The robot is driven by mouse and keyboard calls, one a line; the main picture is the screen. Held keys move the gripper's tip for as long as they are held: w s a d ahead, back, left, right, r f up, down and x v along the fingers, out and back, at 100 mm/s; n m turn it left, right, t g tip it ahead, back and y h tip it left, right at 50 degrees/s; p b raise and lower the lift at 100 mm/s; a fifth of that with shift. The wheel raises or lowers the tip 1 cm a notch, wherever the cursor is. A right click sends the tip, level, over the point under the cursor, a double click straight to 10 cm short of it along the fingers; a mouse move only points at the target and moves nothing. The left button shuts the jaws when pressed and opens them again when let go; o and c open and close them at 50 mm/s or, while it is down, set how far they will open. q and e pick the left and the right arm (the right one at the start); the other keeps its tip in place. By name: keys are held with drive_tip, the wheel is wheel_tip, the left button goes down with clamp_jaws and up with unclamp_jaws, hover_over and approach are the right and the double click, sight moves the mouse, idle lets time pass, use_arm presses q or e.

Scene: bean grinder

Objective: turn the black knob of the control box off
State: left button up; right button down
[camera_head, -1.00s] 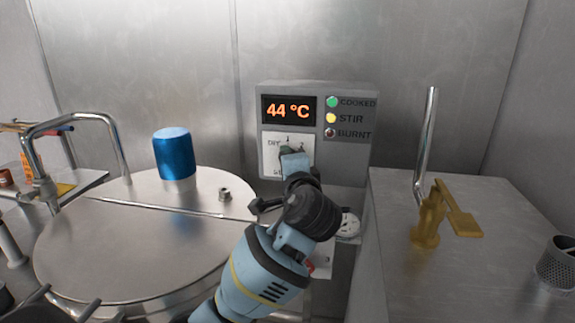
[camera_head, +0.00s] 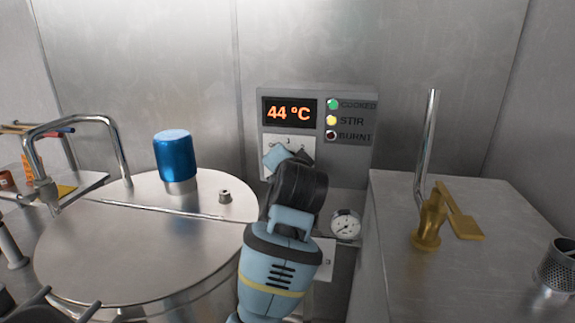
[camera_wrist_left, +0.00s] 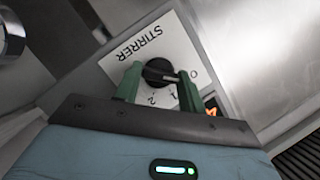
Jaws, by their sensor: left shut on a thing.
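The grey control box (camera_head: 366,165) stands against the back wall, with a display reading 44 °C. Its white STIRRER dial plate (camera_head: 283,140) shows below the display and also in the left wrist view (camera_wrist_left: 130,55). The black knob (camera_wrist_left: 158,71) sits on that plate; my left gripper hides it in the head view. The knob's white mark appears to point between 0 and 1. My left gripper (camera_head: 275,157) is at the dial. In the left wrist view its green fingers (camera_wrist_left: 158,86) are shut on the knob, one at each side. My right gripper is not in view.
A large round metal lid (camera_head: 130,235) with a blue cylinder (camera_head: 173,155) is to the left. A pressure gauge (camera_head: 345,226) is below the box. A metal cabinet (camera_head: 480,270) with a brass lever (camera_head: 430,225) and a bent pipe (camera_head: 427,140) is to the right.

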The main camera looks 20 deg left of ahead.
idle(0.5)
use_arm(q)
drive_tip(key=o, duration=1)
drive_tip(key=v, duration=0.8)
drive_tip(key=shift+w+f, duration=0.1)
